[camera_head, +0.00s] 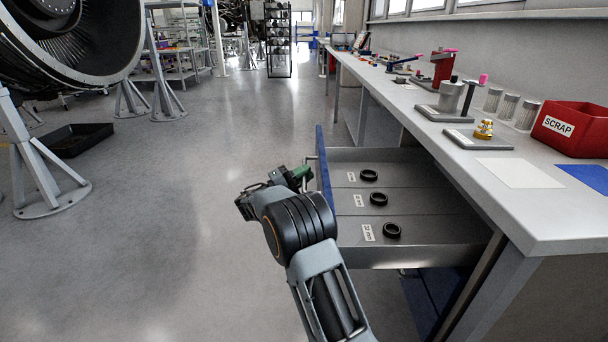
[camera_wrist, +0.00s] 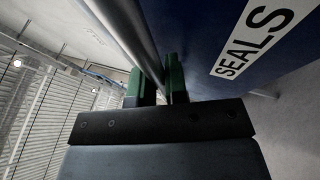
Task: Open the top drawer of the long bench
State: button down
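The long bench (camera_head: 470,145) runs along the right in the head view. Its top drawer (camera_head: 400,255) stands pulled far out, with several black rings on its grey floor. The drawer's blue front (camera_head: 325,175) faces left; in the wrist view the front (camera_wrist: 210,30) carries a "SEALS" label. My gripper (camera_head: 300,174) is at the drawer front, partly hidden by my wrist. In the wrist view my gripper's green fingers (camera_wrist: 160,85) lie on both sides of the bar handle (camera_wrist: 140,40), shut on it with little or no visible gap.
A red SCRAP bin (camera_head: 575,130), metal fixtures and cylinders stand on the bench top. A lower blue drawer front (camera_head: 428,300) shows beneath the open drawer. A black tray (camera_head: 75,138) and engine stand legs (camera_head: 45,180) are on the left. The middle floor is clear.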

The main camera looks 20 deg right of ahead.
jog(key=c, duration=1.1)
grip_release()
jog(key=shift+c, duration=0.2)
jog(key=shift+w+a, duration=0.1)
jog(key=shift+a, duration=0.05)
jog(key=b+v, duration=0.5)
jog(key=v, duration=0.8)
jog(key=shift+f+b, duration=0.25)
jog(key=shift+b, duration=0.05)
jog(key=shift+a+r+b, duration=0.1)
jog(key=shift+a+b, duration=0.2)
